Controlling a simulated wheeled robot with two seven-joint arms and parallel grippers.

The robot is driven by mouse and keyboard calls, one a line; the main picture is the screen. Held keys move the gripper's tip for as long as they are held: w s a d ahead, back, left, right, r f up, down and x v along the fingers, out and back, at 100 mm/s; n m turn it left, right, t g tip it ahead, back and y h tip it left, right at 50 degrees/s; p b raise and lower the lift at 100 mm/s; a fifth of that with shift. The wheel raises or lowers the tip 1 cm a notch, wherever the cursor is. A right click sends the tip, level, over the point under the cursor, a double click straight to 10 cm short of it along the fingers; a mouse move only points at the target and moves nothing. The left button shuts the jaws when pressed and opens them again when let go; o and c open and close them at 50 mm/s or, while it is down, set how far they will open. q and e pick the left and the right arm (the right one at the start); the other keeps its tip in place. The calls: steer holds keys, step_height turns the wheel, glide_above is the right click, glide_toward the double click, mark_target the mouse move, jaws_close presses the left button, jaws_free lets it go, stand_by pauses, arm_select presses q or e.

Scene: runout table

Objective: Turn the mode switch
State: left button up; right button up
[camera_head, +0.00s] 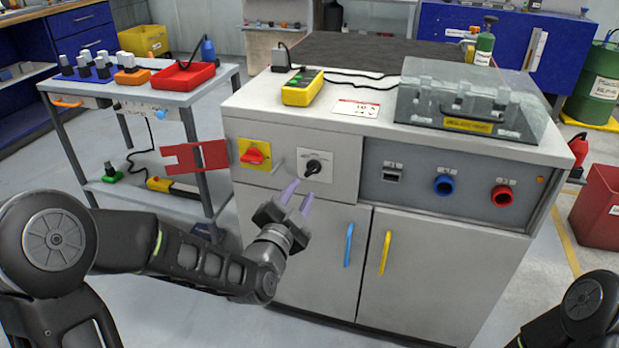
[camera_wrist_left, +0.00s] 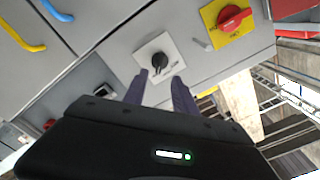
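The mode switch (camera_head: 313,167) is a black knob on a white square plate on the front of the grey cabinet (camera_head: 460,210). It also shows in the left wrist view (camera_wrist_left: 159,62), ahead of the fingers. My left gripper (camera_head: 297,192) is open and empty, just below and in front of the switch in the head view. Its two purple fingers are apart in the left wrist view (camera_wrist_left: 158,86), and they appear not to touch the knob. Part of my right arm shows at the lower right, but its gripper is out of view.
A red rotary switch on a yellow plate (camera_head: 255,155) is left of the mode switch, with a red flap (camera_head: 195,157) beside it. Black, blue and red sockets (camera_head: 445,185) are on the right panel. Blue (camera_head: 349,245) and yellow (camera_head: 385,252) door handles are below. A tool cart (camera_head: 150,95) stands left.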

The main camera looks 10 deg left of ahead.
mark_target(311, 173)
arm_select(q)
steer(key=w, duration=0.7)
steer(key=shift+w+d+b, duration=0.2)
steer(key=shift+d+b, duration=0.05)
steer(key=shift+b, duration=0.05)
steer(key=shift+c, duration=0.3)
jaws_close()
